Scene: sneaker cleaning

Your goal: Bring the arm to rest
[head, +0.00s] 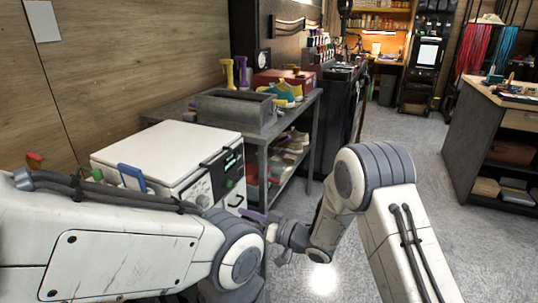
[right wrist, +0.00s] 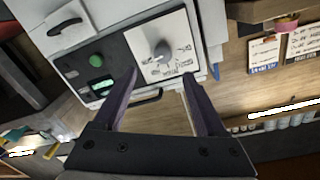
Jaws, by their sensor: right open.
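My right arm (head: 372,180) comes in from the bottom right, bends at the elbow and folds down and back to the left. Its gripper (head: 255,217) is in front of the white machine (head: 165,150), partly hidden behind my left arm (head: 120,250). In the right wrist view, the right gripper (right wrist: 160,82) has its two dark purple fingers apart with nothing between them. Beyond the fingertips is the machine's front panel, with a knob (right wrist: 162,50), a green button (right wrist: 95,60) and a small display (right wrist: 102,86). My left gripper is out of sight.
A grey metal bench (head: 298,115) stands behind the machine, with a grey bin (head: 235,112), colourful sneakers (head: 288,90) and yellow and purple stands (head: 243,73). A dark workbench (head: 490,135) is at right. The floor (head: 410,140) between is clear.

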